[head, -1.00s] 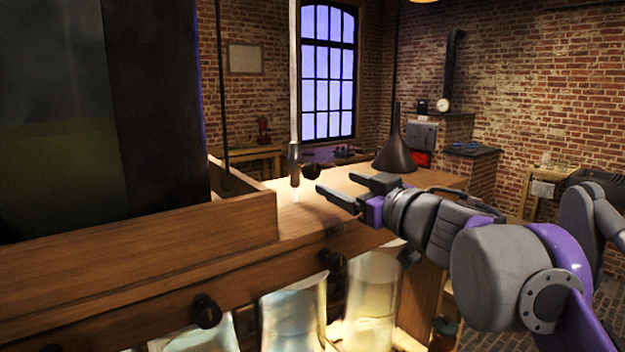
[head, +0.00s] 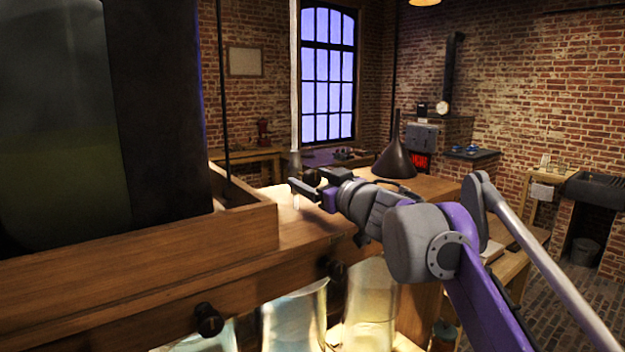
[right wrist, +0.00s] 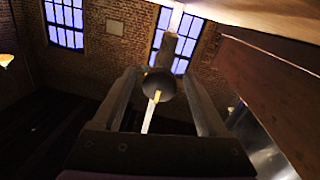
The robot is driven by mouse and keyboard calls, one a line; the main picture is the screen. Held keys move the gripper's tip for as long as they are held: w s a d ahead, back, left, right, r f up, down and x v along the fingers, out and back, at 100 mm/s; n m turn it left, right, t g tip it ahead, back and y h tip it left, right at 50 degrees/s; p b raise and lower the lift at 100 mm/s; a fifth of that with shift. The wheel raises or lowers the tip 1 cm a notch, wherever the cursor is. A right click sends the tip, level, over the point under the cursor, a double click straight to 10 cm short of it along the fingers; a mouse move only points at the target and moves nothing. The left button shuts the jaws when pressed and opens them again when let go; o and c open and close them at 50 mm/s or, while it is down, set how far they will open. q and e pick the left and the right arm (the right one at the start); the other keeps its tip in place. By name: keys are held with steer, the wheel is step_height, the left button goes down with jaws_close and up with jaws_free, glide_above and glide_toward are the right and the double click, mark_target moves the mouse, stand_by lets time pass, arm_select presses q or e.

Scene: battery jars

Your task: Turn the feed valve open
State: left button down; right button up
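The feed valve (head: 295,160) hangs at the lower end of a thin upright glass tube, with a short clear spout under it. Its dark round knob (head: 312,175) is mostly behind my fingers in the head view. My right gripper (head: 305,183) is at the valve, its fingers open. In the right wrist view the knob (right wrist: 159,84) sits between the two spread fingers, with a visible gap on each side. The valve body (right wrist: 168,48) shows beyond the knob. My left gripper is not in view.
A wooden trough (head: 248,218) and a large dark tank (head: 160,110) stand at left. Dark knobs (head: 208,320) line the wooden front above several glass jars (head: 296,318). A dark funnel-shaped thing (head: 396,160) is behind my gripper. Open floor lies at right.

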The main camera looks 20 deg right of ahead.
jaws_close()
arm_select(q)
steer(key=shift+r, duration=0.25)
arm_select(e)
steer(key=shift+n, duration=0.3)
steer(key=n+p, duration=0.2)
steer(key=n, duration=0.2)
steer(key=shift+r, duration=0.15)
steer(key=n+p, duration=0.2)
steer(key=n, duration=0.2)
steer(key=shift+n, duration=0.3)
steer(key=n+y+p, duration=0.1)
steer(key=n+p, duration=0.1)
steer(key=n, duration=0.3)
steer(key=shift+r+n, duration=0.1)
steer(key=shift+n, duration=0.3)
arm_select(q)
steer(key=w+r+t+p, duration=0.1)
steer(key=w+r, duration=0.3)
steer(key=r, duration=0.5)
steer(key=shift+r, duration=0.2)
arm_select(e)
steer(key=shift+n, duration=1.7)
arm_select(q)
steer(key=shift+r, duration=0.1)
arm_select(e)
steer(key=shift+n, duration=0.3)
